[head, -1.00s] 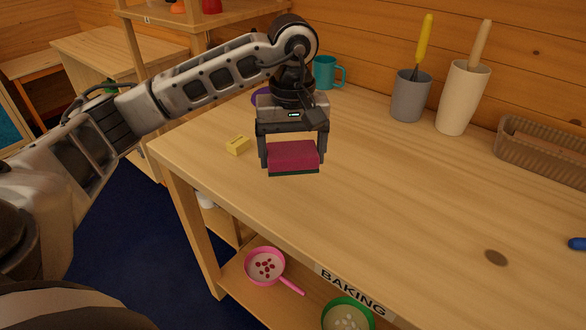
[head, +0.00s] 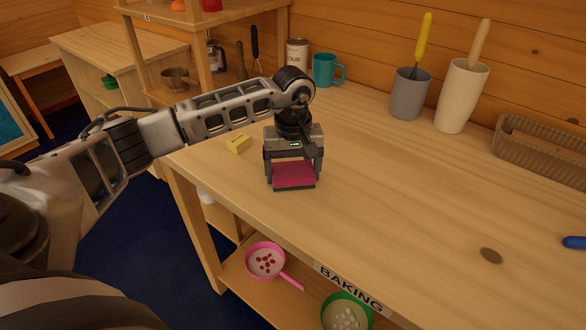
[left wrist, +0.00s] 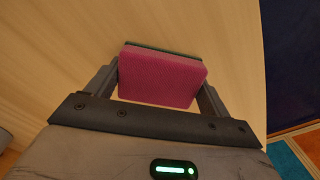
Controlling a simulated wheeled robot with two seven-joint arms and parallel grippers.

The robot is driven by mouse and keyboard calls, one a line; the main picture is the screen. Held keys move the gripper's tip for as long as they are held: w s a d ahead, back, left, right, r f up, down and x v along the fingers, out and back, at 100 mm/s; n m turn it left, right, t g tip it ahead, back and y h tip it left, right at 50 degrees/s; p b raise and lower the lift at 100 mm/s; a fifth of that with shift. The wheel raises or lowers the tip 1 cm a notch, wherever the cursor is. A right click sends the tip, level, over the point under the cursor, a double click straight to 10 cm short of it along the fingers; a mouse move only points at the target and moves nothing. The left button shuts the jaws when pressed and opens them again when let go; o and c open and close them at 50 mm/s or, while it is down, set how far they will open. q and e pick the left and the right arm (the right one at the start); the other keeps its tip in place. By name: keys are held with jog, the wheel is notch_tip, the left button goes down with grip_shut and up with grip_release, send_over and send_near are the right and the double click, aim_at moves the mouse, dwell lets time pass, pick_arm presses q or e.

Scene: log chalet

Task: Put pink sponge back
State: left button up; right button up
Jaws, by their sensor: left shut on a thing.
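The pink sponge (head: 294,175), with a dark green scouring side, is between the fingers of my left gripper (head: 294,172) over the wooden table (head: 400,190). The gripper is shut on it and points down. In the left wrist view the sponge (left wrist: 162,78) spans the gap between both fingers, pink face towards the camera and green edge on the far side. The sponge is at or just above the tabletop; I cannot tell whether it touches. My right gripper is not in view.
A teal mug (head: 325,70), a grey holder (head: 409,95), a cream holder (head: 461,97) and a brown basket (head: 545,150) stand along the back. The tabletop right of the gripper is mostly clear.

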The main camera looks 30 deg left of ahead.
aim_at(293, 169)
pick_arm(q)
jog(key=shift+f, duration=0.2)
jog(key=o, duration=1)
jog(key=shift+r, duration=0.1)
jog(key=shift+c, duration=0.2)
notch_tip(293, 169, up, 12)
jog(key=b, duration=0.1)
jog(key=shift+r, duration=0.15)
